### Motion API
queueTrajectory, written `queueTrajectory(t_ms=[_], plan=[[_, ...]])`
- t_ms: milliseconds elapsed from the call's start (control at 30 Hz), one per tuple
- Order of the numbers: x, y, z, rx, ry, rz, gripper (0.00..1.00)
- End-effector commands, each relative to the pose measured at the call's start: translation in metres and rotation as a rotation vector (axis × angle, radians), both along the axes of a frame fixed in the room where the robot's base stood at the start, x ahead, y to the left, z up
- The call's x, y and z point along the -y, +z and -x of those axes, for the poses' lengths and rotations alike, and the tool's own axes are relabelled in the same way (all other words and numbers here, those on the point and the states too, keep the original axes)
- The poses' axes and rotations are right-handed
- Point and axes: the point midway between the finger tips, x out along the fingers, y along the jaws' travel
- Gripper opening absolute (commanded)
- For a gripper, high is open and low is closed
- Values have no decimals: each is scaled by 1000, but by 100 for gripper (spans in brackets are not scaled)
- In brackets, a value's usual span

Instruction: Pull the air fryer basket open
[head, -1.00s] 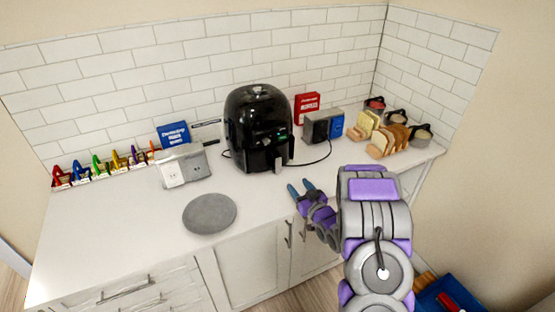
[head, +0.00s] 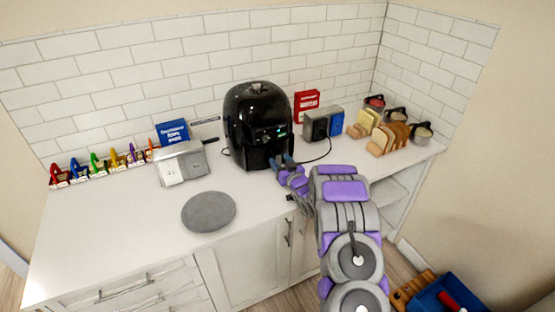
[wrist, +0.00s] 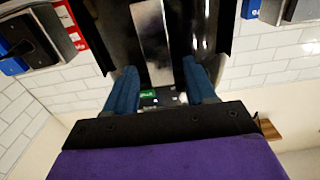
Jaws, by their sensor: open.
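The black air fryer (head: 258,115) stands on the white counter against the tiled wall, its basket shut in its front. My gripper (head: 281,161) is at the lower front of the fryer and hides the basket handle in the head view. In the wrist view, the handle (wrist: 153,42) shows a silver face with dark sides. The blue fingers of my gripper (wrist: 162,85) are open, one to each side of the handle. A gap shows by the right finger; I cannot tell whether the left one touches.
A round grey mat (head: 208,212) lies on the counter at front left. A cable runs right to a grey box (head: 322,122). Bread slices (head: 385,136) stand farther right. The counter's front edge is below my arm.

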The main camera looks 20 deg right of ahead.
Motion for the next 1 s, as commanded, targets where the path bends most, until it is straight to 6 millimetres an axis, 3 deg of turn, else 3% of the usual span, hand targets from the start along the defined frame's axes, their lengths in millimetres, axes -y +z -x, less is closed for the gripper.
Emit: queueTrajectory(t_ms=[233,667,1000], plan=[[0,-1,-23,0,0,0,55],[-1,0,-28,-1,0,-1,54],[-1,0,-28,0,-1,-1,22]])
